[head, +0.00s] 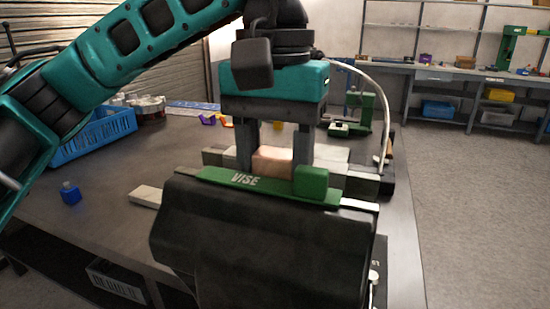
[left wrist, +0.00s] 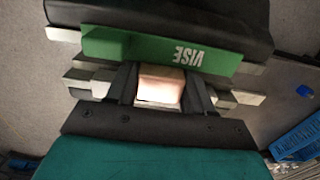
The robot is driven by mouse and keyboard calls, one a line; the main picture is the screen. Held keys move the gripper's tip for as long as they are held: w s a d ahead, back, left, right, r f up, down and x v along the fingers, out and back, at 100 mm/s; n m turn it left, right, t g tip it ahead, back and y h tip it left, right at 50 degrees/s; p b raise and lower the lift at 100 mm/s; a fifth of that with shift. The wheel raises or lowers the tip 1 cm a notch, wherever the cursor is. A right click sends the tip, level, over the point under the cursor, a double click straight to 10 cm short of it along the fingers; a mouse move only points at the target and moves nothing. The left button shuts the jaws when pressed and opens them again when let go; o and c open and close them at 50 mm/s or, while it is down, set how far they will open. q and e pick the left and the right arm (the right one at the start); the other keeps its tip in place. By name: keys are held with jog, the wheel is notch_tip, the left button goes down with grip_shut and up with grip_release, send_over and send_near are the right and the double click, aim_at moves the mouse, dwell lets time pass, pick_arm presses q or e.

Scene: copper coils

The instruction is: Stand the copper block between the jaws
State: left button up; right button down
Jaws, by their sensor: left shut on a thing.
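The copper block (head: 272,158) is a pinkish, shiny block at the green vise (head: 245,179) labelled VISE. My left gripper (head: 274,165) comes down from above and is shut on the block, one finger on each side. In the left wrist view the block (left wrist: 160,88) sits between the two dark fingers (left wrist: 160,95), behind the green jaw (left wrist: 150,48). The grey jaw bars (head: 335,155) run to both sides of it. The block's underside is hidden, so I cannot tell whether it touches the vise bed. My right gripper is not in view.
A blue crate (head: 95,138), a small blue object (head: 70,192) and a light bar (head: 146,195) lie on the table at left. A green machine (head: 362,115) stands behind. The table between crate and vise is mostly clear.

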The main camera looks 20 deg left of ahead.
pick_arm(q)
jog(key=shift+r, duration=0.1)
jog(key=o, duration=1)
jog(key=shift+o, duration=0.2)
